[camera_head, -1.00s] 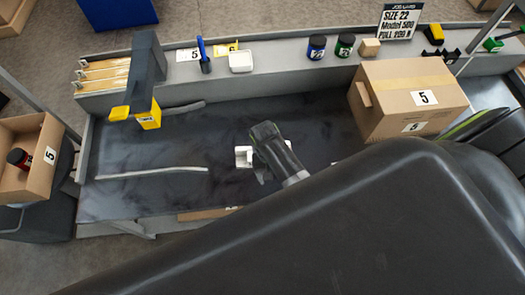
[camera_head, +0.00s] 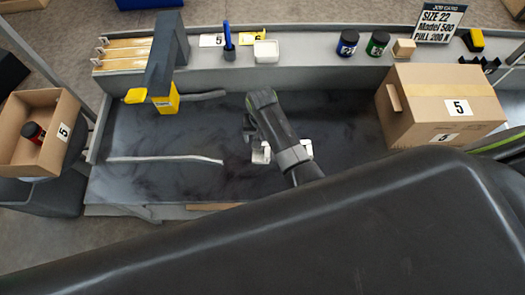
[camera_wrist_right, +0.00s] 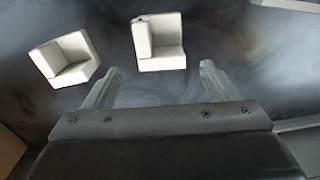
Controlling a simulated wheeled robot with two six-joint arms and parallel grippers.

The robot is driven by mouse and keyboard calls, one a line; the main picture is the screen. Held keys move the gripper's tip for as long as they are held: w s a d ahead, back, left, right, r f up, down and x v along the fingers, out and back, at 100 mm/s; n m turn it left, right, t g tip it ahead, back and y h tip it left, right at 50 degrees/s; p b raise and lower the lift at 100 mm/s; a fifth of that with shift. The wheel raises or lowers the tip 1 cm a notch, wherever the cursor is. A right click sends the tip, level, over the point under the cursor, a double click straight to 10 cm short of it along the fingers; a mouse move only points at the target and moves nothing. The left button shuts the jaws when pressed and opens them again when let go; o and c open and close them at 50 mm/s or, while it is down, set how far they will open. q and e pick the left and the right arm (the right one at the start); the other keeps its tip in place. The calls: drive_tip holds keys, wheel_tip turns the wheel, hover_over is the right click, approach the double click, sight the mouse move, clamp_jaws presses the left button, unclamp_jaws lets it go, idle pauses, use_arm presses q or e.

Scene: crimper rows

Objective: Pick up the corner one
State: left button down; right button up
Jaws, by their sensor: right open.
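Two small white angled pieces lie apart on the dark bench top. In the right wrist view one (camera_wrist_right: 68,59) is at the left, turned askew, and the other (camera_wrist_right: 165,43) is near the middle, squarer to my gripper. Both show raised walls meeting at a corner. In the head view, white parts show left of my right arm (camera_head: 260,154) and right of it (camera_head: 306,149), partly hidden by it. My right gripper (camera_wrist_right: 161,77) is open and empty, its fingers pointing towards the middle piece without visibly holding it. My left gripper is not in view.
A cardboard box (camera_head: 440,108) stands on the bench at the right. A dark post with yellow parts (camera_head: 166,98) stands at the left. Jars, a white dish (camera_head: 266,51) and a job card (camera_head: 438,22) line the back ledge.

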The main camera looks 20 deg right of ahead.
drive_tip(key=shift+w+f, duration=0.2)
drive_tip(key=shift+f, duration=3.05)
drive_tip(key=c, duration=1)
drive_tip(key=shift+c, duration=0.2)
wheel_tip(320, 180, up, 9)
drive_tip(key=shift+r+p, duration=0.1)
drive_tip(key=shift+p, duration=0.2)
drive_tip(key=shift+r, duration=0.45)
